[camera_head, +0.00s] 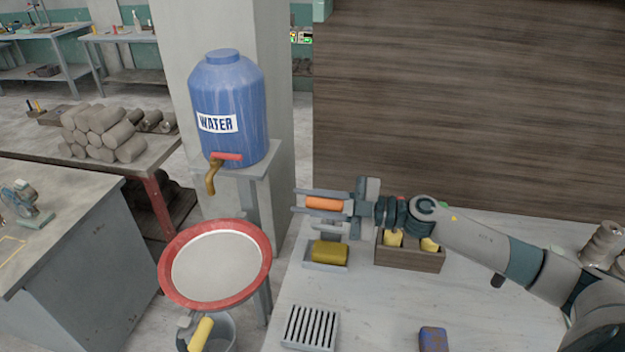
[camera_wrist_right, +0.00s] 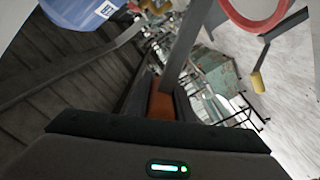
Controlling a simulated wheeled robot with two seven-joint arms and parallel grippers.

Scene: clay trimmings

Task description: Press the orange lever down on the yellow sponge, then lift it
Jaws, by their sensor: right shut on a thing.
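The orange lever (camera_head: 325,203) is raised, roughly level, above the yellow sponge (camera_head: 328,252). The sponge lies on a small grey tray (camera_head: 312,266) on the table. My right gripper (camera_head: 308,202) comes in from the right, its two fingers on either side of the orange lever, shut on it. In the right wrist view the lever (camera_wrist_right: 161,102) shows as a dark orange block between the fingers. A clear gap separates the lever from the sponge. Where the lever joins its base is hidden by my gripper. My left gripper is not in view.
A wooden box (camera_head: 409,262) with yellow pieces stands under my right wrist. A slotted grey grate (camera_head: 310,328) and a blue-brown block (camera_head: 433,339) lie nearer on the table. A blue water barrel (camera_head: 228,105) and red-rimmed basin (camera_head: 265,265) stand left. The table's middle is clear.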

